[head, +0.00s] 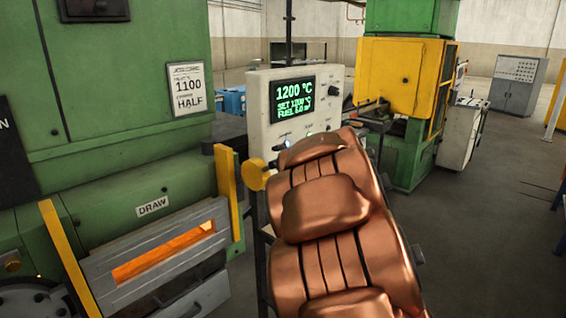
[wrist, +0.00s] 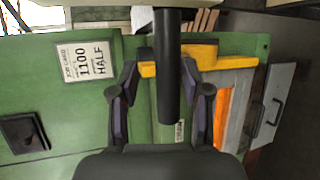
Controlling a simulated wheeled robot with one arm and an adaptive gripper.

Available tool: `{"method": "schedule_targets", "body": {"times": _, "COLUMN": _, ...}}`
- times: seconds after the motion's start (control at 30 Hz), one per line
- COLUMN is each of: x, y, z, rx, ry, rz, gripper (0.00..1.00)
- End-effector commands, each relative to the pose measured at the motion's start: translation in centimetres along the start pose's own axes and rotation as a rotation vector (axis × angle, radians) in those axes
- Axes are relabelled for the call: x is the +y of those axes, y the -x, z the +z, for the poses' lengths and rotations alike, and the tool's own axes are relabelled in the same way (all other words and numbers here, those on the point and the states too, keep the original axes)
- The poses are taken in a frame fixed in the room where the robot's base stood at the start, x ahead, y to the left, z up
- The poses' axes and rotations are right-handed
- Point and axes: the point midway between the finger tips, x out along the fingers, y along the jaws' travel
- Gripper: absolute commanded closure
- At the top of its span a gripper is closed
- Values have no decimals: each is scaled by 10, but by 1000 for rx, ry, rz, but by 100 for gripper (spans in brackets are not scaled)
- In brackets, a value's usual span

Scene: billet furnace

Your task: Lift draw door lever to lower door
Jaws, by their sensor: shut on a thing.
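The draw door lever shows in the wrist view as a black round grip (wrist: 168,100) between the fingers of my gripper (wrist: 164,60), which is shut on it. A yellow bar (wrist: 200,60) lies behind it. In the head view my copper arm hides the gripper and the grip; a yellow rounded end (head: 253,175) shows at the arm's left edge. The draw door area (head: 190,272) is a grey panel with a glowing orange slot (head: 165,252), below the DRAW label (head: 152,205). The glow also shows in the wrist view (wrist: 223,108).
Yellow posts (head: 66,262) flank the grey panel. A white control box (head: 300,105) reading 1200 °C stands just behind my arm. A green and yellow machine (head: 403,80) is farther back. The floor at right is clear.

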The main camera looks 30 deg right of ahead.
Motion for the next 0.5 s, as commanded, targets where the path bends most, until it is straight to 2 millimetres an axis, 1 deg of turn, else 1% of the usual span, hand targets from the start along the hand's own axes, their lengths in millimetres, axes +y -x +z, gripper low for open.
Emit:
{"method": "schedule_targets", "body": {"times": 0.03, "x": 7, "y": 1, "z": -2, "rx": 5, "ry": 1, "rz": 12, "gripper": 62}}
{"method": "schedule_targets", "body": {"times": 0.13, "x": 6, "y": 1, "z": -2, "rx": 5, "ry": 1, "rz": 9, "gripper": 52}}
{"method": "schedule_targets", "body": {"times": 0.17, "x": 5, "y": 0, "z": -2, "rx": 5, "ry": 1, "rz": 8, "gripper": 50}}
{"method": "schedule_targets", "body": {"times": 0.5, "x": 0, "y": 0, "z": 0, "rx": 2, "ry": 0, "rz": 0, "gripper": 50}}
